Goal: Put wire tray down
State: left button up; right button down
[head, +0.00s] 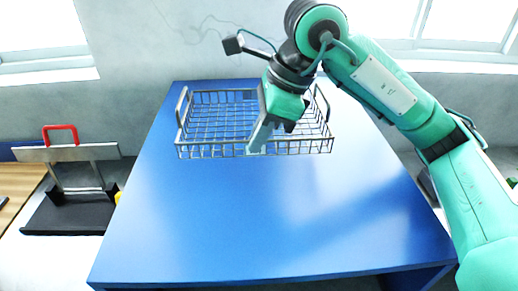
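The wire tray (200,151) is a dark metal wire basket with an upright handle at its left and right ends. It appears to rest level on the far part of the blue table (240,220). My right gripper (264,140) reaches down from above, in front of the tray's middle and right part, and hides some of its wires. One pale finger lies across the front rim. I cannot tell whether the fingers touch or grip the wires. My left gripper is out of view.
The near half of the table is bare. A grey wall (140,50) stands close behind it. To the left, a black-based metal stand (70,215) with a red handle (60,128) sits beside the table, near a wooden surface (18,185).

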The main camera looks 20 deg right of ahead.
aim_at(260, 155)
jog(key=shift+f, duration=0.85)
jog(key=shift+f+p, duration=0.5)
jog(key=shift+f, duration=1.05)
jog(key=c, duration=2.1)
grip_release()
jog(key=shift+f, duration=0.2)
jog(key=o, duration=0.5)
jog(key=shift+r, duration=0.1)
